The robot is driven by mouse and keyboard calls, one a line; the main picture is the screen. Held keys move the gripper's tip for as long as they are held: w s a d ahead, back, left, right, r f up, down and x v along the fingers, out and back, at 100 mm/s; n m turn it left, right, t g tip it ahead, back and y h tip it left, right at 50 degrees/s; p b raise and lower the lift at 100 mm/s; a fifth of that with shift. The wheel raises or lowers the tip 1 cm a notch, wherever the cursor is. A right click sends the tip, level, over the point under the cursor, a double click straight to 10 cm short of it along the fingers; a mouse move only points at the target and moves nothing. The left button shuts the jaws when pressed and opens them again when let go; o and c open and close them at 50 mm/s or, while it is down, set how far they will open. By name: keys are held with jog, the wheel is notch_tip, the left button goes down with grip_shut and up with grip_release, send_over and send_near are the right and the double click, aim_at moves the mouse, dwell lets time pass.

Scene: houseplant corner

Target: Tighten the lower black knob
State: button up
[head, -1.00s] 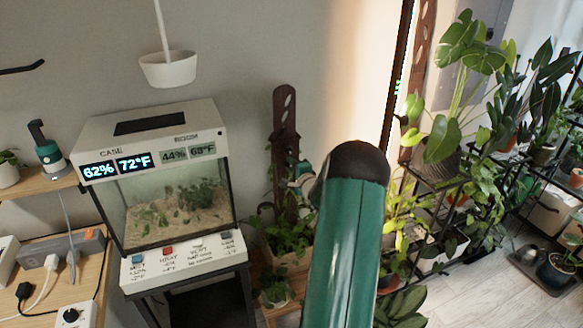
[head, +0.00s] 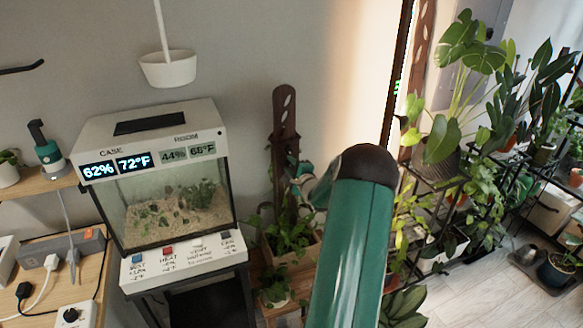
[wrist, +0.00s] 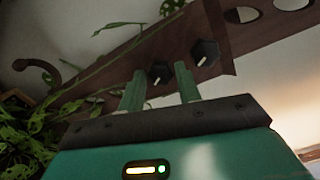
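Two black knobs with white pointer marks sit on the brown wooden plank (wrist: 120,62) in the wrist view. The plank's holes mark its upper end, at the right there. The lower black knob (wrist: 160,73) shows between my gripper's green fingertips, and the upper black knob (wrist: 206,53) is just right of the right finger. My gripper (wrist: 160,70) is open, with a finger on each side of the lower knob; I cannot tell whether they touch it. In the head view the plank (head: 285,120) stands upright behind my green arm; the knobs cannot be made out there.
Leafy vines (wrist: 25,135) hang close at the left in the wrist view. In the head view a planter box (head: 290,262) holds the plank's foot, a glass terrarium case (head: 165,200) stands left, and plant shelves fill the right. A white pot (head: 168,70) hangs above.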

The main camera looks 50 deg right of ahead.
jog(key=shift+o, duration=1.1)
jog(key=shift+s, duration=0.2)
jog(key=v, duration=1.3)
jog(key=shift+s+a, duration=0.15)
